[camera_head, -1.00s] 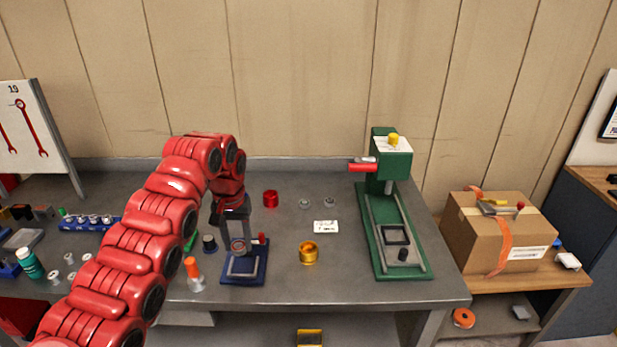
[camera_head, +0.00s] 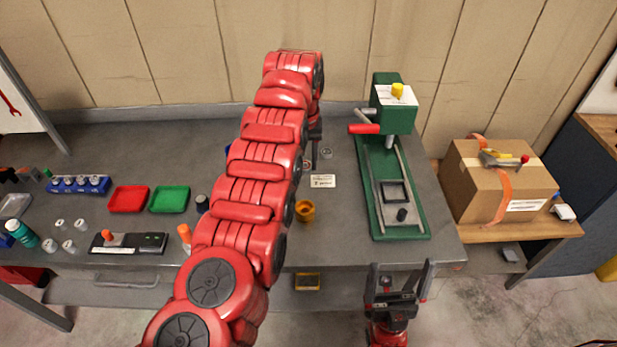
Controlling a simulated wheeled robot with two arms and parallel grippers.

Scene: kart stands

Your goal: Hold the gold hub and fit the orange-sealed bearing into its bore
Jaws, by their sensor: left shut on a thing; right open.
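The gold hub (camera_head: 306,211) stands on the bench, its left side partly covered by my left arm. My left gripper (camera_head: 315,135) is behind the upper end of that arm, beyond the hub, and mostly hidden. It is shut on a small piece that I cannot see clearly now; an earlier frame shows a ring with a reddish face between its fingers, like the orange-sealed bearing. My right gripper (camera_head: 400,270) is open and empty, fingers up, in front of the bench's front edge.
A green press (camera_head: 392,170) stands right of the hub, and a white card (camera_head: 322,181) lies behind it. A small grey ring (camera_head: 327,153) lies farther back. Red (camera_head: 128,199) and green (camera_head: 169,199) trays are on the left. A cardboard box (camera_head: 495,190) stands at right.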

